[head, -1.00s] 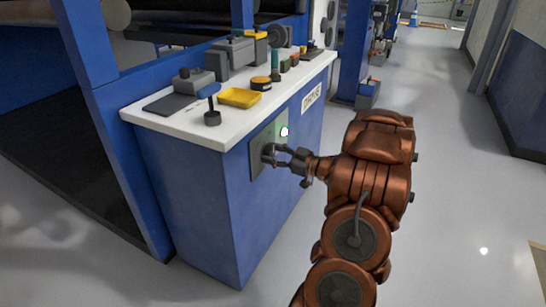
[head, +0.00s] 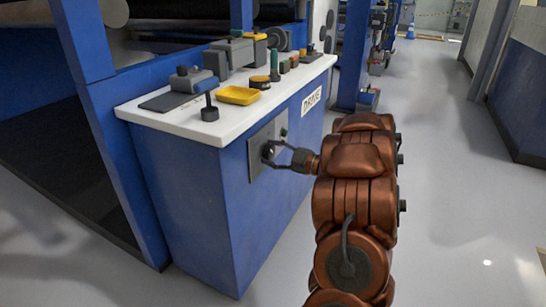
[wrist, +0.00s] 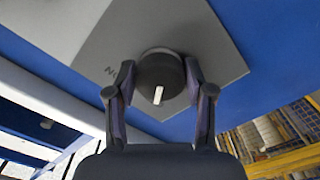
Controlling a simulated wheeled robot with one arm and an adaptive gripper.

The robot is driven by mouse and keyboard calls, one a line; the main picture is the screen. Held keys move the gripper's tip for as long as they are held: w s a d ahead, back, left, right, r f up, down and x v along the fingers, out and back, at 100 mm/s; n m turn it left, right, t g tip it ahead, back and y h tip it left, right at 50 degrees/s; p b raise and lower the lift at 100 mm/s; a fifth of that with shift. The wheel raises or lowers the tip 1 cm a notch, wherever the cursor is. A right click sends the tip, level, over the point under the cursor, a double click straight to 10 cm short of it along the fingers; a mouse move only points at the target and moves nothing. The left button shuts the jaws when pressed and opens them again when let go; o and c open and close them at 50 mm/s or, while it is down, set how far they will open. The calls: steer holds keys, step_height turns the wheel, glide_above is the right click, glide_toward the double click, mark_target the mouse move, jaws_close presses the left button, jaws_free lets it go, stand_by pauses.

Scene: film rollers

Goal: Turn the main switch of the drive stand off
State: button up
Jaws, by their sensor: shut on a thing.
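The drive stand (head: 205,205) is a blue cabinet with a white top and a "DRIVE" label. A grey switch plate (wrist: 105,40) is on its side. The main switch is a round dark knob (wrist: 160,68) with a white pointer mark, on that plate. The mark is nearly upright in the wrist view, and lettering on the plate lies left of the knob. My gripper (wrist: 160,78) is shut on the knob, one finger on each side. In the head view my gripper (head: 269,153) reaches the plate from the right. The small lamp (head: 284,132) beside the knob looks dark.
The white top holds a yellow tray (head: 238,96), a dark knobbed post (head: 209,108) and several other small items. Blue machine frames (head: 95,130) stand at the left. Clear grey floor (head: 440,200) lies to the right of my arm.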

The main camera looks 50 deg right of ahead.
stand_by(0.4)
steer(key=o, duration=1.2)
steer(key=shift+c, duration=0.2)
steer(key=v, duration=1.2)
